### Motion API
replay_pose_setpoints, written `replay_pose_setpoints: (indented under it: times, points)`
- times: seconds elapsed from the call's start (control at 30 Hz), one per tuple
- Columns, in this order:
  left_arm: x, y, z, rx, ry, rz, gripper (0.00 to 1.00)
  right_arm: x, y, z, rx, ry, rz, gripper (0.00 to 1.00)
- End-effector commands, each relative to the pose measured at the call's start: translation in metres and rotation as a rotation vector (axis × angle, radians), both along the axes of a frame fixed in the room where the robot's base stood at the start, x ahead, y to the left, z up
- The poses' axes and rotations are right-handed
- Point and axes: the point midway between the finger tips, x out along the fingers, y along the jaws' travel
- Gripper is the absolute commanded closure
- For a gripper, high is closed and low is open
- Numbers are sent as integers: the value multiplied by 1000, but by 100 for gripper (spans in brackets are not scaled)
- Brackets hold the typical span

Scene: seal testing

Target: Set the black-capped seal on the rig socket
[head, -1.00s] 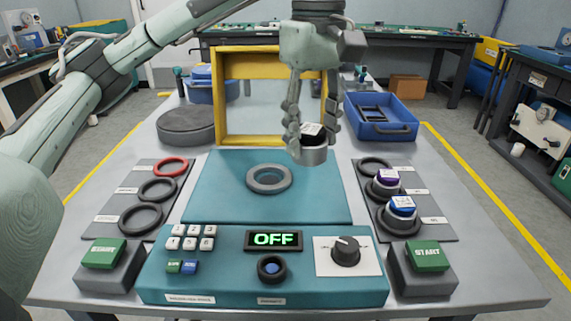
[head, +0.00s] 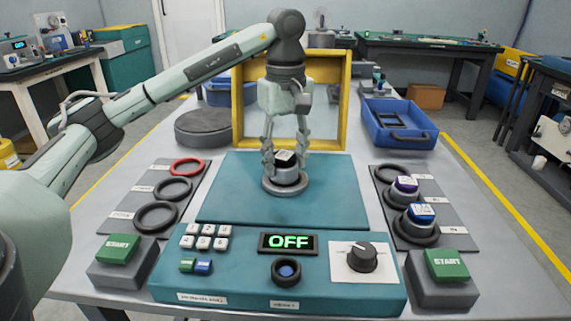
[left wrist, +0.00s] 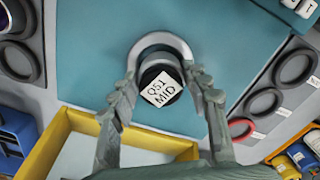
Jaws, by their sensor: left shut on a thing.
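The black-capped seal (head: 287,178) is a short grey cylinder with a black top and a white label. In the left wrist view its black cap (left wrist: 162,84) shows the label "QS1 MID". My left gripper (head: 286,160) is shut on the seal, one finger on each side, pointing down. The seal is upright over the rig socket (head: 270,187), a grey ring on the teal plate. The socket (left wrist: 160,39) shows as an arc behind the cap in the wrist view. I cannot tell whether the seal rests in it or hovers just above. My right gripper is not in view.
A yellow frame (head: 238,105) stands behind the teal plate (head: 335,205). The control panel (head: 230,290) reads OFF. Purple-capped (head: 404,186) and blue-capped (head: 421,215) seals stand on the right mat. Rings lie on the left mat (head: 185,222). A blue bin (head: 405,140) stands at back right.

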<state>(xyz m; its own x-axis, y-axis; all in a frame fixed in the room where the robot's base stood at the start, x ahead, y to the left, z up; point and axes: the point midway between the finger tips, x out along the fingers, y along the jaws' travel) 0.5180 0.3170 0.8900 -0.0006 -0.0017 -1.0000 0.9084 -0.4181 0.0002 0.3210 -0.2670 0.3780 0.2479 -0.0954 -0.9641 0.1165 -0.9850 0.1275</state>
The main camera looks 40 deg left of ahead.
Motion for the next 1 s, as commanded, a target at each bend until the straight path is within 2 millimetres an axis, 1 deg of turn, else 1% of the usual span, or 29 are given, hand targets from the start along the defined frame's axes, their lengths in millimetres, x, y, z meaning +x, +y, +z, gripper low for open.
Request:
replay_pose_setpoints:
  times: [0.03, 0.07, 0.27, 0.3, 0.43, 0.77, 0.87, 0.97, 1.0]
  points:
    - [-1, 1, -6, 2, 1, 1, 96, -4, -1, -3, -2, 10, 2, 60]
    - [-1, 1, -8, 1, 0, 1, 100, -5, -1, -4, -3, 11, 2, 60]
    - [0, 0, -11, 0, -2, 1, 100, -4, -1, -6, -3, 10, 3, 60]
    - [0, 0, -12, 1, 0, 1, 50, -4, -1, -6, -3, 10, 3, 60]
    - [0, 0, -11, 0, -1, 1, 34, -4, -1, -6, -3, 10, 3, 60]
    - [0, 0, -10, 0, -1, 1, 33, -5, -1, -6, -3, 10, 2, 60]
    - [0, 0, -2, 0, -3, 1, 33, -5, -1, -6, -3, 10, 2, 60]
    - [1, -1, 13, 0, -5, 1, 33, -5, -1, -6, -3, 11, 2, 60]
    - [1, -1, 21, 0, -5, 0, 33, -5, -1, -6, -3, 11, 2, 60]
